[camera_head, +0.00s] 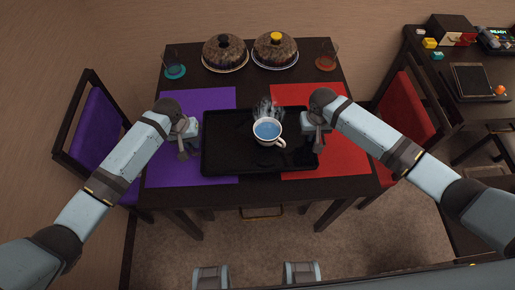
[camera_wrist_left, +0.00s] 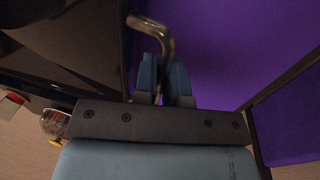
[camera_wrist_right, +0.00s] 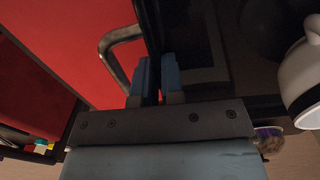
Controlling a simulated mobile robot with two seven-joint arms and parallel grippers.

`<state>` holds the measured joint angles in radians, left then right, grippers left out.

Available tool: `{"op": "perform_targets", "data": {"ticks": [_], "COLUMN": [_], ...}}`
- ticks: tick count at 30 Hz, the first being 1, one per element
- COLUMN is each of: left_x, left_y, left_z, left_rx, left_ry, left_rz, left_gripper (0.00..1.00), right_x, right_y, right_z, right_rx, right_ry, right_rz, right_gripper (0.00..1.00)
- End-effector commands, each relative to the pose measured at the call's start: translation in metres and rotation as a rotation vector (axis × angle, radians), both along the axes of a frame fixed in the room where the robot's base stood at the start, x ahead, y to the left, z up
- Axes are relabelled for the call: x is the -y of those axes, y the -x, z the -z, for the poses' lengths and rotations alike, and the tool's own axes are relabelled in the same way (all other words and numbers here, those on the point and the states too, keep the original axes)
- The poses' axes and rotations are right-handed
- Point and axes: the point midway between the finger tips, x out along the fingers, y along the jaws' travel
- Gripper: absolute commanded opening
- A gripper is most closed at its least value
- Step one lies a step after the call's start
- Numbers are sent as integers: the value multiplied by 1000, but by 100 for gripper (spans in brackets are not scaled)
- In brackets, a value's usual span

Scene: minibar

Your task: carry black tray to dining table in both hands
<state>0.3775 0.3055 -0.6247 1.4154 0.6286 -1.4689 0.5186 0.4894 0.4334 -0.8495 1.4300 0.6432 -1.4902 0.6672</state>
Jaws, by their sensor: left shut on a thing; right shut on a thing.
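The black tray (camera_head: 228,155) is level, over or on the front middle of the dark dining table (camera_head: 300,60); I cannot tell whether it touches the top. A white cup (camera_head: 268,131) of blue liquid stands on it. My left gripper (camera_head: 190,135) is shut on the tray's left side, by the handle (camera_wrist_left: 155,35). My right gripper (camera_head: 312,130) is shut on the tray's right side, by the other handle (camera_wrist_right: 118,45). The right wrist view also shows part of the cup (camera_wrist_right: 303,75).
A purple mat (camera_head: 205,98) and a red mat (camera_head: 290,93) lie under the tray's sides. Two covered plates (camera_head: 225,52) and two glasses (camera_head: 174,65) stand at the back. A purple chair (camera_head: 97,135) is left, a red chair (camera_head: 403,108) right.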

Motion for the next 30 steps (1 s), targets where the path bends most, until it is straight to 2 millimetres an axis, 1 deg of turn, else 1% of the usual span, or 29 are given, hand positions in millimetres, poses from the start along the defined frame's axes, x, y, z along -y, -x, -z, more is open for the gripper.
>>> {"op": "perform_targets", "data": {"ticks": [8, 30], "left_x": [0, 0], "left_y": [0, 0], "left_z": [8, 54], "left_rx": [1, 1], "left_ry": [0, 0], "left_rz": [0, 0], "left_gripper": [0, 0], "right_x": [0, 0], "right_y": [0, -1], "right_z": [8, 53], "right_rx": [1, 1], "right_ry": [0, 0], "right_rz": [0, 0], "right_gripper": [0, 0]}}
